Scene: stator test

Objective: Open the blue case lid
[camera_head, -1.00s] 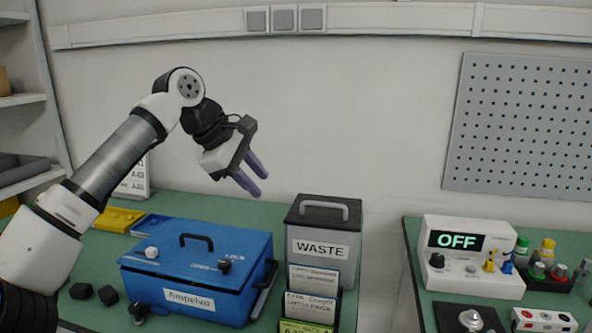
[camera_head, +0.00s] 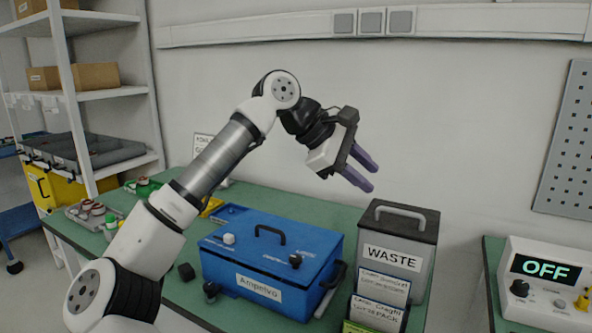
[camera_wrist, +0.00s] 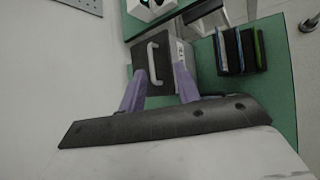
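The blue case (camera_head: 262,270) sits on the green table in the head view, with a front label reading "Ampelvo". Its lid (camera_head: 300,238) is shut and carries a black handle (camera_head: 269,231) on top. A white knob and a black knob also show on the lid. My gripper (camera_head: 366,178) is raised in the air above and to the right of the case, apart from it. Its two purple fingers are spread with nothing between them. In the wrist view the fingers (camera_wrist: 161,92) are apart, and the blue case does not show there.
The grey WASTE bin (camera_head: 398,240) stands right of the case and below my gripper; it also shows in the wrist view (camera_wrist: 150,70). Labelled folders (camera_head: 380,295) stand before it. A device reading OFF (camera_head: 545,280) is far right. Shelves (camera_head: 105,90) stand left.

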